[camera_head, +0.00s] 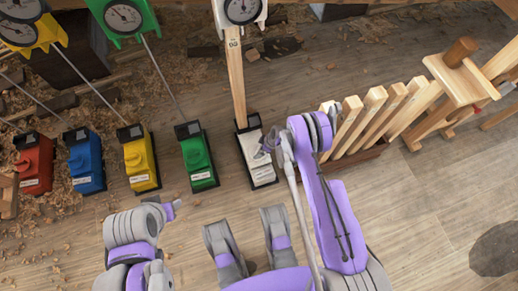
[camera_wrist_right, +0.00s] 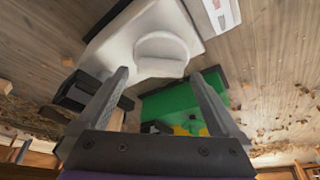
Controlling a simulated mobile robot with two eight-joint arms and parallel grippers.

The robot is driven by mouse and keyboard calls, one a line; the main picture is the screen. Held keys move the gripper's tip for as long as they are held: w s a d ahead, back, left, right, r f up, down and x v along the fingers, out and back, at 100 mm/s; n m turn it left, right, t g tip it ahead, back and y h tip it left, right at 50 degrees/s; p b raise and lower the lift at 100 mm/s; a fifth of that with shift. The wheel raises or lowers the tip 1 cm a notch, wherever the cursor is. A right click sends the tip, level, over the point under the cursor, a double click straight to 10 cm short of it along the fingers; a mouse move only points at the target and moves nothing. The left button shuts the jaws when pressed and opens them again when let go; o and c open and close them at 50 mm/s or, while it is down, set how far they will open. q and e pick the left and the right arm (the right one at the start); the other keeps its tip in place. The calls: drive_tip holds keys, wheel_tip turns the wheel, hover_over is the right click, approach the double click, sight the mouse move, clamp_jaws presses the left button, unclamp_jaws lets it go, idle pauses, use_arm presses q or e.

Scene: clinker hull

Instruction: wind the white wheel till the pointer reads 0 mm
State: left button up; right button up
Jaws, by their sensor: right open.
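The white unit (camera_head: 263,172) stands on the floor at the foot of a wooden post, right of the green unit. Its white wheel shows in the right wrist view (camera_wrist_right: 160,47) as a pale round knob. The white dial (camera_head: 241,9) is at the top of the post, cut by the picture's edge; its pointer reading is too small to tell. My right gripper (camera_head: 270,141) is at the white unit; in its wrist view (camera_wrist_right: 160,76) the fingers are apart, with the wheel just beyond their tips and nothing between them.
Green (camera_head: 199,163), yellow (camera_head: 140,164), blue (camera_head: 86,165) and red (camera_head: 35,168) units stand in a row to the left. A rack of upright wooden slats (camera_head: 372,108) and a wooden stand (camera_head: 458,75) are at the right. Open floor lies below the row.

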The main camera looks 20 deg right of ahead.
use_arm(q)
drive_tip(key=shift+p+v, duration=0.9)
drive_tip(key=shift+v, duration=0.1)
use_arm(e)
drive_tip(key=v, duration=0.8)
drive_tip(key=shift+r, duration=0.3)
use_arm(q)
drive_tip(key=shift+w, duration=0.15)
use_arm(e)
drive_tip(key=shift+d+r, duration=0.1)
drive_tip(key=shift+d, duration=0.05)
